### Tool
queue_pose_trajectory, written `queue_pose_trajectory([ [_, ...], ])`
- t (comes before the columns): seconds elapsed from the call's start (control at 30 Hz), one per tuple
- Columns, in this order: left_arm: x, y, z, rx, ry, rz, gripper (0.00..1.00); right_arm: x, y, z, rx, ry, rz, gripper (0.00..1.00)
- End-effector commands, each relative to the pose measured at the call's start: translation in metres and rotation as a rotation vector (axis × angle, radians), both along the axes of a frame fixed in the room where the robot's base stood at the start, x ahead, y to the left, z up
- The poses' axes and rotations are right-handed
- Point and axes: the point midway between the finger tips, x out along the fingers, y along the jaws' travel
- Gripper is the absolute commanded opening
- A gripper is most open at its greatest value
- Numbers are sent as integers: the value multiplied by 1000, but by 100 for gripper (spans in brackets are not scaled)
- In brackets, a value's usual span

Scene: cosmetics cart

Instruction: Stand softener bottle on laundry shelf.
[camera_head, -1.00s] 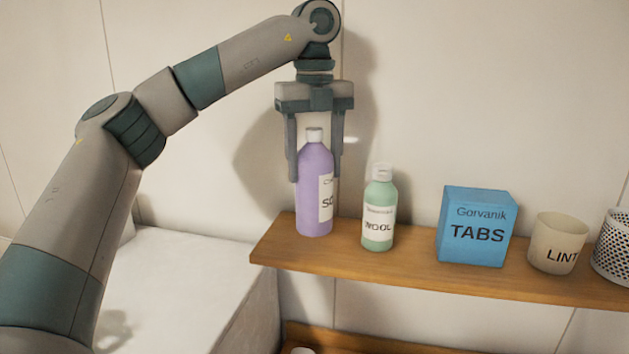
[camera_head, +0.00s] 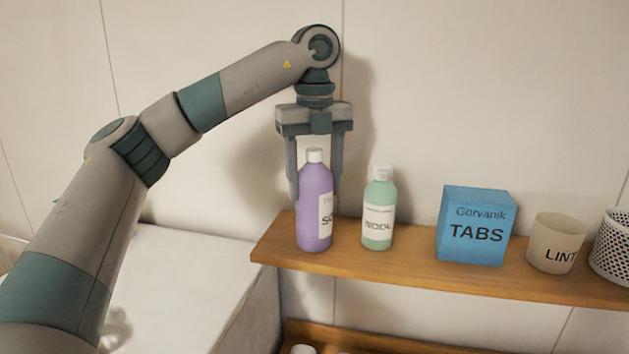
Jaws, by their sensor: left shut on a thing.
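The softener bottle (camera_head: 313,212) is purple with a white cap and a white label partly turned away, reading "SO". It is upright at the left end of the wooden laundry shelf (camera_head: 400,263), with its base at or just above the board; I cannot tell whether it touches. My left gripper (camera_head: 315,196) points straight down from above, its two fingers shut on either side of the bottle. My right gripper is not in view.
A green "WOOL" bottle (camera_head: 378,210) stands close to the right of the softener bottle. Further right are a blue TABS box (camera_head: 475,228), a LINT cup (camera_head: 555,243) and a perforated white container (camera_head: 612,250). A white surface (camera_head: 180,275) lies lower left. A lower shelf (camera_head: 350,338) shows below.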

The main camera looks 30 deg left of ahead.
Motion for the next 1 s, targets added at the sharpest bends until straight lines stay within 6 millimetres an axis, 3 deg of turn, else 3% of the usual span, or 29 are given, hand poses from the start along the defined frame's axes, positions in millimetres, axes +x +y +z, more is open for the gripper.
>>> queue_pose_trajectory([
  [0.13,0,0,-4,-1,-1,0,6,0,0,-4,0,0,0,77],
  [0.17,0,0,-3,0,0,0,62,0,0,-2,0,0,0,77],
  [0.2,0,0,-3,0,0,0,72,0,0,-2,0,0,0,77],
  [0.73,0,0,3,1,-1,0,74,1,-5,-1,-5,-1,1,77],
  [1.0,0,0,24,0,-3,2,74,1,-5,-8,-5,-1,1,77],
])
